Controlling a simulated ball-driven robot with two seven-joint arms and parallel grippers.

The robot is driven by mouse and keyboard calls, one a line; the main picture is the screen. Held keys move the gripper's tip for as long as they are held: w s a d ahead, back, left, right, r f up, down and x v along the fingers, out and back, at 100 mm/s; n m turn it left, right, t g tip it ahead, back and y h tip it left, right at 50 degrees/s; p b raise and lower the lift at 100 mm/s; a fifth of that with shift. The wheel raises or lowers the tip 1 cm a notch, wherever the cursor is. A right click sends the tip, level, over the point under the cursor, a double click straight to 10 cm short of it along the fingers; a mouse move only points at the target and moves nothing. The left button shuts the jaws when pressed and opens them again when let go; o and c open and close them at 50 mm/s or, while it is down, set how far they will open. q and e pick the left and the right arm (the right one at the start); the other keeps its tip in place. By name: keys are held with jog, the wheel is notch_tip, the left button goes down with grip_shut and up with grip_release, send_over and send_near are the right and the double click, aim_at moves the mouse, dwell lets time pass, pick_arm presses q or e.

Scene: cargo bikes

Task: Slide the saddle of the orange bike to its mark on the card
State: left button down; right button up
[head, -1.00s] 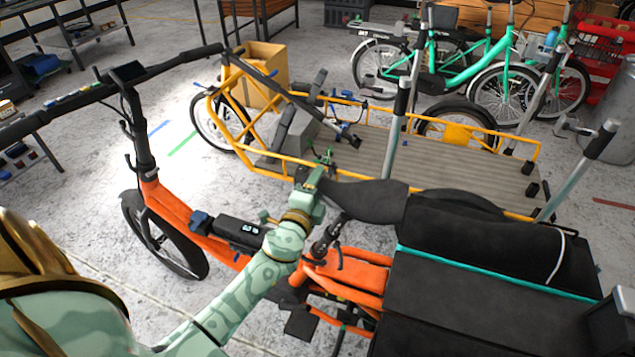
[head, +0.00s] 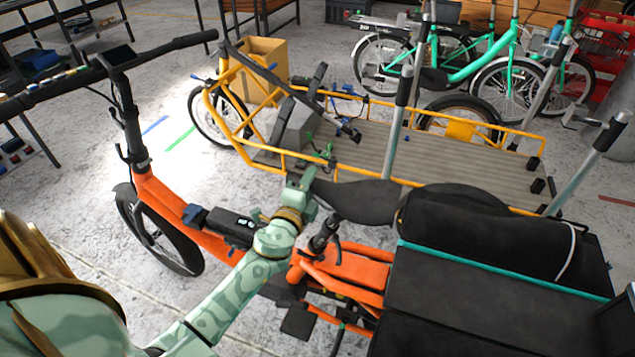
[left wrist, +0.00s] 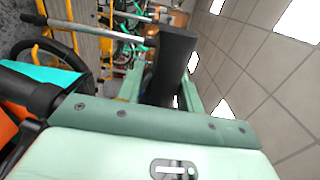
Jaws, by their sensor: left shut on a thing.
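The orange bike (head: 338,268) stands across the lower middle of the head view. Its black saddle (head: 362,200) sits on a dark post above the frame, with its nose pointing left. My left gripper (head: 306,184) is shut on the saddle at its nose end. In the left wrist view a dark block-like part of the saddle (left wrist: 172,58) lies between the two green fingers. The fingers hide the nose itself. I cannot make out the card or its mark in either view. My right gripper is not in view.
A black bag (head: 485,228) on the orange bike's rear rack lies close behind the saddle. A yellow cargo bike with a flat deck (head: 455,172) stands just beyond, with upright silver posts. A teal bike (head: 465,72) and a cardboard box (head: 268,62) are farther back.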

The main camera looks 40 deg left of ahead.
pick_arm(q)
jog(key=shift+s+a+f, duration=0.15)
jog(key=shift+f, duration=0.65)
jog(key=shift+r, duration=0.1)
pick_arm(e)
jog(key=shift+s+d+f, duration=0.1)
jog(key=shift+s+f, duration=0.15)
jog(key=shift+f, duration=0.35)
pick_arm(q)
jog(key=c, duration=0.9)
grip_release()
jog(key=shift+c, duration=0.2)
